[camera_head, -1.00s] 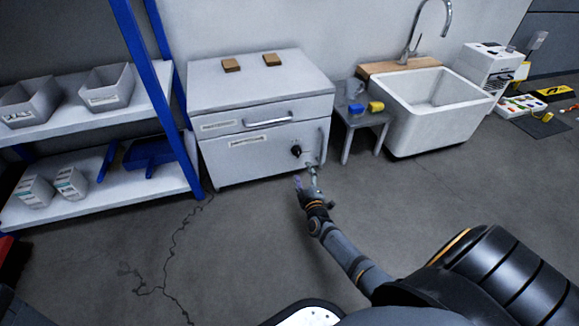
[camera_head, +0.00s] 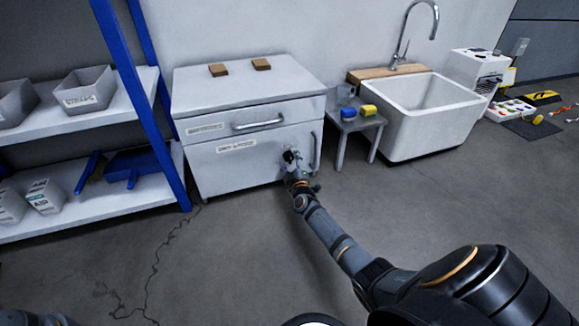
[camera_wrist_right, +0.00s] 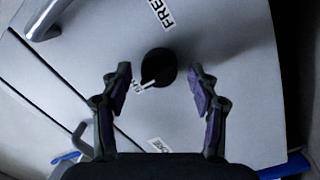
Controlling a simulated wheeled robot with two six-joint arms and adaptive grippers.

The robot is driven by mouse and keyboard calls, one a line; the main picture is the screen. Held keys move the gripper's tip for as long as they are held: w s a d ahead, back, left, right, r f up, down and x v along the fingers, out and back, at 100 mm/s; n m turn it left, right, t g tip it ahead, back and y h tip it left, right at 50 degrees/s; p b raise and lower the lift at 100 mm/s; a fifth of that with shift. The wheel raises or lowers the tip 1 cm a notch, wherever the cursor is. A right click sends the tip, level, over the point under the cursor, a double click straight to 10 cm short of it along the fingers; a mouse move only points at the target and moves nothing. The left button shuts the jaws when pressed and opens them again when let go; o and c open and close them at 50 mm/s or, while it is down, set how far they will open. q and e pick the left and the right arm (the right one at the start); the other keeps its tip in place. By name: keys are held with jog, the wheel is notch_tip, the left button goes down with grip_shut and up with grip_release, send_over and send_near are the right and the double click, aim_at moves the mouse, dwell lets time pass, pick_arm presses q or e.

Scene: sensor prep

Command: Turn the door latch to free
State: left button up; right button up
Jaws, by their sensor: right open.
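The door latch is a round black knob with a white pointer mark (camera_wrist_right: 158,66). It sits on the lower front of the white cabinet (camera_head: 245,160). In the wrist view the pointer slants to the lower left. A label reading FREE (camera_wrist_right: 166,12) is above the knob, and another label (camera_wrist_right: 157,146), partly hidden and not legible, is below it. My right gripper (camera_wrist_right: 160,88) is open, with one finger on each side of the knob and visible gaps to it. In the head view my right gripper (camera_head: 293,170) is at the door and partly covers the knob. My left gripper does not show.
A horizontal drawer handle (camera_head: 258,124) is above the door, and an upright door handle (camera_head: 315,150) is right of the knob. A small grey table (camera_head: 362,124) and a white sink (camera_head: 425,130) stand to the right. A blue-framed shelf (camera_head: 90,205) is on the left. The floor in front is clear.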

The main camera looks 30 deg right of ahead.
jog(key=shift+c, duration=0.4)
jog(key=c, duration=1.1)
